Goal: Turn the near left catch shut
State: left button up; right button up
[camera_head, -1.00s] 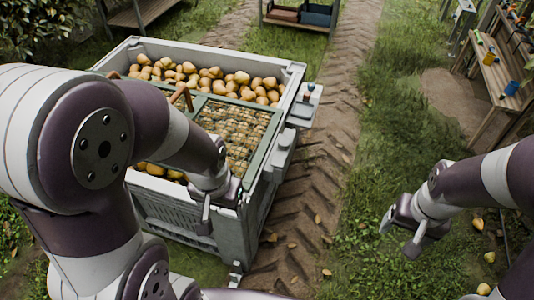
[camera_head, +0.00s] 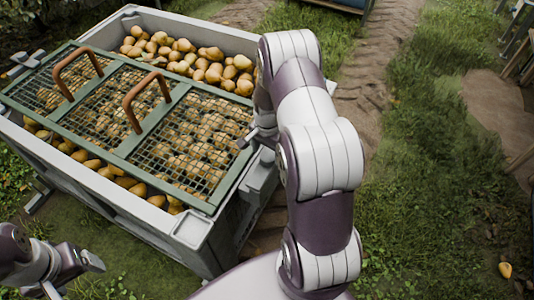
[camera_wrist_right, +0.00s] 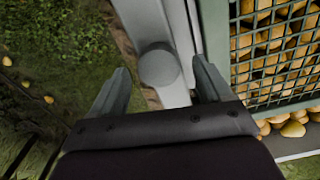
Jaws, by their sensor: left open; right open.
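The large grey crate (camera_head: 190,232) is full of pears, with a green mesh lid (camera_head: 128,168) lying over its near part. My right gripper (camera_head: 252,137) is at the crate's right side, beside the lid's edge. In the right wrist view my right gripper (camera_wrist_right: 160,68) is open, its fingers on either side of a round grey knob (camera_wrist_right: 158,66) on the crate's edge. The knob looks like a catch; I cannot tell which one. Contact is not clear. My left gripper (camera_head: 80,264) is open and empty, low at the left, apart from the crate.
Two brown handles (camera_head: 146,100) stand up from the lid. Loose pears (camera_head: 186,62) fill the uncovered far part of the crate. Grass and a dirt track (camera_head: 362,100) lie to the right. A pear (camera_head: 505,270) lies on the grass.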

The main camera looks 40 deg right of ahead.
jog(key=shift+d+f, duration=0.1)
jog(key=shift+f, duration=0.5)
jog(key=shift+s, duration=0.1)
grip_shut()
jog(key=shift+r, duration=0.1)
jog(key=shift+n, duration=0.3)
jog(key=n+p, duration=0.2)
jog(key=n, duration=0.1)
jog(key=shift+r+n, duration=0.1)
jog(key=shift+n, duration=0.2)
jog(key=n+p, duration=0.1)
jog(key=n, duration=0.3)
jog(key=shift+n+p, duration=0.3)
jog(key=shift+p, duration=0.05)
jog(key=n+p, duration=0.1)
jog(key=n, duration=0.3)
jog(key=n+p, duration=0.1)
jog(key=n, duration=0.4)
